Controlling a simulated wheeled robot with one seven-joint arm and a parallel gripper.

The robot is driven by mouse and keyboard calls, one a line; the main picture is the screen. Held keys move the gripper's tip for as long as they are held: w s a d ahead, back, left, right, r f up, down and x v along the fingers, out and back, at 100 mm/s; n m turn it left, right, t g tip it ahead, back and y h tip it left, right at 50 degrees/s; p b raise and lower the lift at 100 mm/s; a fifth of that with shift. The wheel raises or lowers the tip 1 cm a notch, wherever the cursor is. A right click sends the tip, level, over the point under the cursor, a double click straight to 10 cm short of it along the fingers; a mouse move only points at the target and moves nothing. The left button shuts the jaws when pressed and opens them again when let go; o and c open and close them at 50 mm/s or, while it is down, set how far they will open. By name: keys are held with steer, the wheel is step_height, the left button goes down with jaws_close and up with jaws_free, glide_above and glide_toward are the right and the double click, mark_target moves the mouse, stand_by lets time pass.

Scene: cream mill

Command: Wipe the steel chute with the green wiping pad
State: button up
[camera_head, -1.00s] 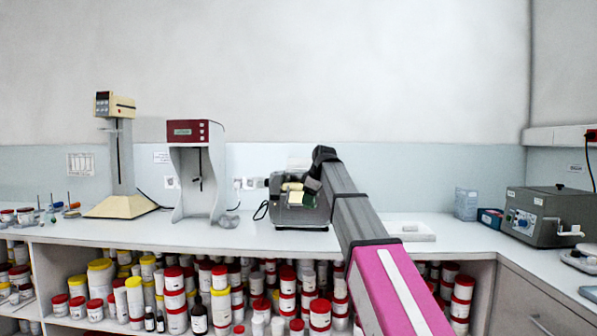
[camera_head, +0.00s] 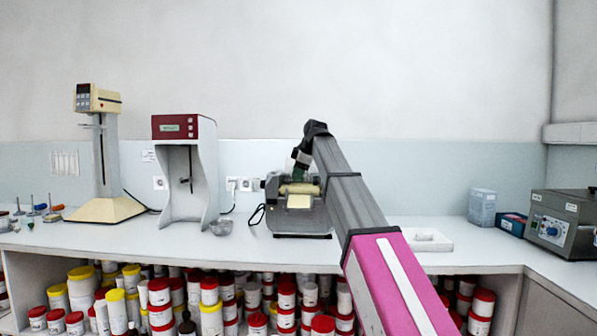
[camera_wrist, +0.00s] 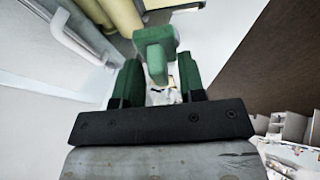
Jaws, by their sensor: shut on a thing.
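The green wiping pad (camera_wrist: 155,45) is in my gripper (camera_wrist: 158,78), between its two green-faced fingers in the wrist view. In the head view, my gripper (camera_head: 301,166) is above the back of the mill (camera_head: 300,222), near its cream rollers (camera_head: 299,188). The pad is too small there to make out clearly. A pale square plate shows on the mill's front, below the rollers. I cannot tell for certain which surface is the steel chute. In the wrist view, a cream roller (camera_wrist: 118,14) lies at the top, beyond the pad. No contact between pad and mill is visible.
A red-topped machine (camera_head: 184,128) and a beige stand (camera_head: 107,205) are on the bench left of the mill. A white tray (camera_head: 432,241) is to its right, then boxes and a grey unit (camera_head: 565,222). Bare bench (camera_head: 290,253) lies in front.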

glide_above(295, 205)
steer(key=w+d, duration=0.1)
steer(key=w, duration=0.1)
steer(key=shift+d+f, duration=0.2)
steer(key=shift+f, duration=3.4)
steer(key=shift+s+f, duration=0.3)
steer(key=shift+s, duration=0.35)
steer(key=shift+s+f, duration=0.35)
steer(key=shift+s, duration=0.35)
steer(key=shift+s+f, duration=0.3)
steer(key=shift+s, duration=0.35)
steer(key=shift+w+f, duration=0.25)
steer(key=shift+f, duration=0.15)
